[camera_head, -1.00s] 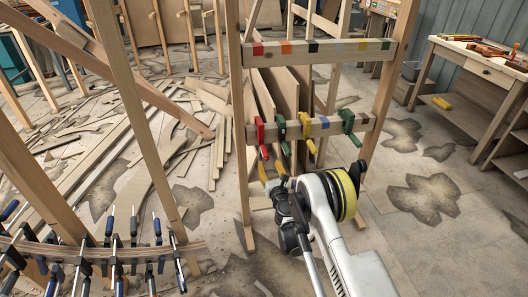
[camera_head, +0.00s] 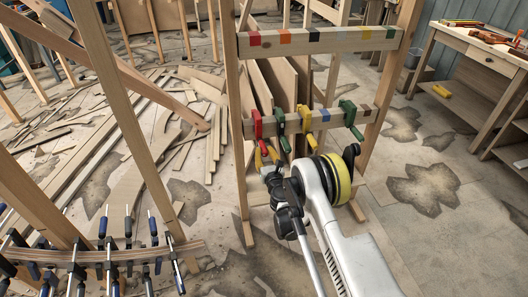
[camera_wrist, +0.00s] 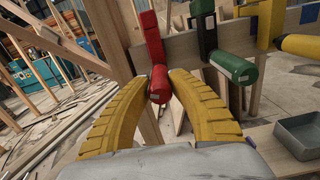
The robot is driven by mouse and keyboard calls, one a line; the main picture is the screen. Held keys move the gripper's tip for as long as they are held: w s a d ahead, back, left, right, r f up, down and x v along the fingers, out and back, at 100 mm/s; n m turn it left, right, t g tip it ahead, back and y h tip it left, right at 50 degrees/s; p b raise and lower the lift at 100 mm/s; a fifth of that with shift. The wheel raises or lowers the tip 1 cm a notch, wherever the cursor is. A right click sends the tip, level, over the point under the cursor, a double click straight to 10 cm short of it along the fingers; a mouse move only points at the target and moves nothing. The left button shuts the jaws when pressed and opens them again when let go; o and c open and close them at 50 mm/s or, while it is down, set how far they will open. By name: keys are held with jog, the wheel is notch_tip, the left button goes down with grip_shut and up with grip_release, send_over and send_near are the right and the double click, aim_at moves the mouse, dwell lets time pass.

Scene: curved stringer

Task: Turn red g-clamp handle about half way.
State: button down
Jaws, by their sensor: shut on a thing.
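The red g-clamp (camera_head: 257,125) hangs at the left end of the rack's lower rail (camera_head: 348,114). Its red handle (camera_wrist: 159,84) points down toward me in the wrist view. My gripper (camera_head: 267,156) has yellow ribbed fingers; in the wrist view its fingertips (camera_wrist: 160,76) are on either side of the handle, and it is shut on it. The handle looks slightly tilted. In the head view the handle is mostly hidden by the fingers.
A green clamp (camera_head: 281,124) hangs close to the right of the red one, with a yellow clamp (camera_head: 307,120) and another green clamp (camera_head: 350,118) farther right. A curved wooden strip (camera_head: 110,257) with several blue-handled clamps stands at lower left.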

aim_at(264, 149)
jog(key=n, duration=0.4)
jog(key=c, duration=1.2)
grip_release()
notch_tip(264, 149, up, 10)
jog(key=shift+r, duration=0.1)
